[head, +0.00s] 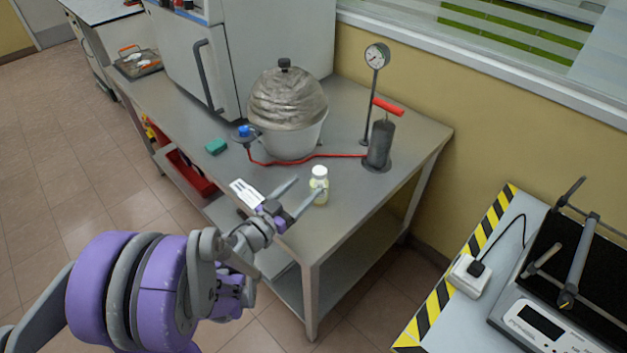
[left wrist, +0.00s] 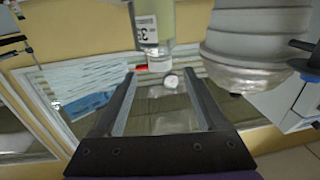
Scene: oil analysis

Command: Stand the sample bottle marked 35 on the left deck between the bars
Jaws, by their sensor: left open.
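The sample bottle (head: 320,190), pale yellow with a white cap, stands upright on the grey metal table. In the left wrist view the bottle (left wrist: 153,25) appears upside down, its label partly visible and reading 35. My left gripper (head: 309,187) is open, its fingers reaching toward the bottle from the left. In the wrist view the bottle lies beyond the fingertips, and I cannot tell whether it is between them. The shaker's black deck (head: 603,262) with grey bars (head: 580,255) is at the lower right, partly cut off. My right gripper is not in view.
A foil-covered pot (head: 292,135), a red cable, a pump with a red handle (head: 380,145) and a gauge on a stand (head: 376,60) are behind the bottle. A white card (head: 246,192) and green block (head: 215,147) lie left. A white plug box (head: 470,276) sits beside the shaker.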

